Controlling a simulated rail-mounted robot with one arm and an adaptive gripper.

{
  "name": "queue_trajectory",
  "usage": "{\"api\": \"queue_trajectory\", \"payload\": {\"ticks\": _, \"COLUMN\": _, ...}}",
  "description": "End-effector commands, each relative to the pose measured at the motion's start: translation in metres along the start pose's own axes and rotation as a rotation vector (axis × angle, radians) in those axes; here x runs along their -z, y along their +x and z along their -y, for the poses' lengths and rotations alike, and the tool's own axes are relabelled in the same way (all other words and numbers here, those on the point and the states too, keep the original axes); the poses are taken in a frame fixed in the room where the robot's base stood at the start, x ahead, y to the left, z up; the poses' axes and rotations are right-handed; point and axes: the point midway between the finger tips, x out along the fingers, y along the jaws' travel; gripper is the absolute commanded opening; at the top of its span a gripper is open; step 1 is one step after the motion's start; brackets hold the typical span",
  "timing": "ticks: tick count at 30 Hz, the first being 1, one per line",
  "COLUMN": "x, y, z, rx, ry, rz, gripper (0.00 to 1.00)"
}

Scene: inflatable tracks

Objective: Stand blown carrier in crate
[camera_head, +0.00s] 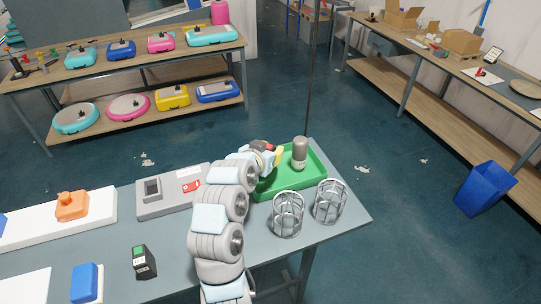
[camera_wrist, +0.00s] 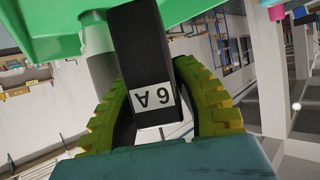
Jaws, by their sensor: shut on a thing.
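My gripper (camera_head: 276,156) is at the far left edge of the green crate (camera_head: 313,178). Its yellow-green fingers, also seen in the wrist view (camera_wrist: 152,95), are shut on a black carrier (camera_wrist: 145,55) with a white label reading 6A, upside down in that view. In the head view a red top, apparently the carrier's (camera_head: 265,146), shows beside the fingers. The crate (camera_wrist: 45,25) fills the top left of the wrist view. Whether the carrier touches the crate is unclear. Another black carrier with a green top (camera_head: 145,262) stands on the front left of the table.
A grey cylinder (camera_head: 300,153) stands upright in the crate. Two wire cages (camera_head: 288,214) (camera_head: 329,202) stand in front of it. A grey box with a socket (camera_head: 172,192) is left of my arm.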

Motion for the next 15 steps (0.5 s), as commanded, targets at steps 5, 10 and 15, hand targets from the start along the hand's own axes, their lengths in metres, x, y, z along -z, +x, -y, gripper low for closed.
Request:
{"api": "queue_trajectory", "payload": {"ticks": 5, "x": -0.006, "y": 0.007, "z": 0.002, "rx": -0.001, "ry": -0.001, "rz": 0.004, "gripper": 0.0}}
{"api": "queue_trajectory", "payload": {"ticks": 10, "x": -0.028, "y": 0.017, "z": 0.002, "rx": -0.001, "ry": -0.003, "rz": 0.005, "gripper": 0.0}}
{"api": "queue_trajectory", "payload": {"ticks": 15, "x": -0.032, "y": 0.019, "z": 0.002, "rx": 0.0, "ry": -0.002, "rz": 0.002, "gripper": 0.0}}
